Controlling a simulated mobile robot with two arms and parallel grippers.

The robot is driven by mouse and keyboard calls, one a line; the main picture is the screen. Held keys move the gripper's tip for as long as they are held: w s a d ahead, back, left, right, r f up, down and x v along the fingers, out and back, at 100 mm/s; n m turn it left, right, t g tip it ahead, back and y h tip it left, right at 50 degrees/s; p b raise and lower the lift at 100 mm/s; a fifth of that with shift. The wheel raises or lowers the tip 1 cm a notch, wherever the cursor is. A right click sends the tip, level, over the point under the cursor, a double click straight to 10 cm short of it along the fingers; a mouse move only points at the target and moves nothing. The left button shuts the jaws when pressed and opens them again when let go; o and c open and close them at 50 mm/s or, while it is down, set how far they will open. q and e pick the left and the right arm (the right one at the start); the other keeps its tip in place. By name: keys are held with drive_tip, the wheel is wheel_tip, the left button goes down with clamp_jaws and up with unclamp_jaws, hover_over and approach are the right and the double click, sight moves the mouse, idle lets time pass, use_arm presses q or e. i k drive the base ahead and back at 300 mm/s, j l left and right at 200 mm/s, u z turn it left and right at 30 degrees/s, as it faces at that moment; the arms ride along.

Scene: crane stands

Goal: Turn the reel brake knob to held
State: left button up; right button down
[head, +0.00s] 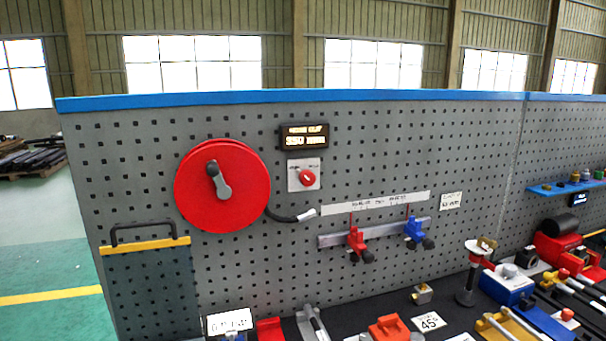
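The red brake knob (307,178) sits on a pale square plate (293,183) on the grey pegboard, right of the reel. Its pointer looks tilted, but the plate's lettering is too small to read, so I cannot tell its setting. The large red reel (243,195) with a grey crank (220,182) hangs to the left. A dark cable (278,216) with a pale end comes from the reel's lower right. A dark display (304,137) with lit text is above the knob. Neither of my grippers shows in the head view.
Below the knob, a rail (385,236) carries a red clamp (357,243) and a blue clamp (414,232). A yellow-edged panel with a black handle (143,229) is at the left. The dark bench (370,305) holds several tools and blocks.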

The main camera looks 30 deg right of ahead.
sight(306, 177)
drive_tip(key=k+l+z, duration=0.15)
drive_tip(key=l, duration=0.25)
drive_tip(key=k+l+z, duration=0.2)
drive_tip(key=l, duration=0.2)
drive_tip(key=l+z, duration=0.15)
drive_tip(key=l, duration=0.25)
drive_tip(key=l+z, duration=0.15)
drive_tip(key=l, duration=0.3)
drive_tip(key=k, duration=0.05)
